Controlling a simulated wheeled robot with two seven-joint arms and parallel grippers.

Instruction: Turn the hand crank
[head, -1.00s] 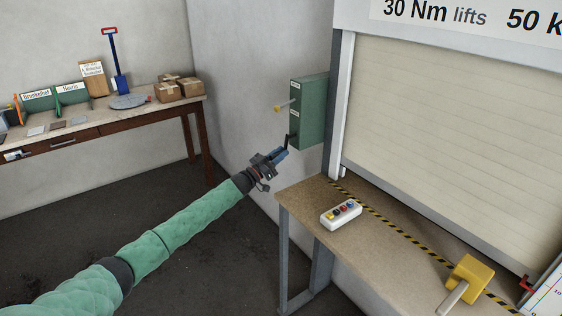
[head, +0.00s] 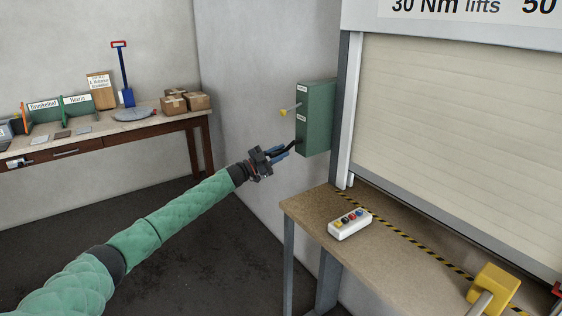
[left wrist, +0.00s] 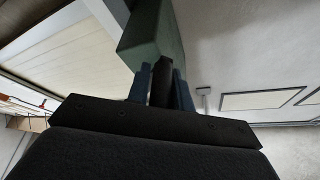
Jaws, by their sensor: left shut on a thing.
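The hand crank (head: 294,145) is a dark cranked arm on the lower left side of a green box (head: 316,120) beside the roller shutter (head: 450,125). My left gripper (head: 279,153) reaches it from the left and is shut on the crank's handle. In the left wrist view, the blue fingers of my left gripper (left wrist: 162,88) stand on both sides of the dark handle (left wrist: 163,72), with the green box (left wrist: 150,38) just beyond. The fingers hide part of the handle. My right gripper is not in view.
A bench (head: 312,206) stands in front of the shutter with a button box (head: 350,224) and a yellow-headed mallet (head: 494,288). A yellow-tipped lever (head: 285,112) sticks out above the crank. A side table (head: 150,127) is at the back left.

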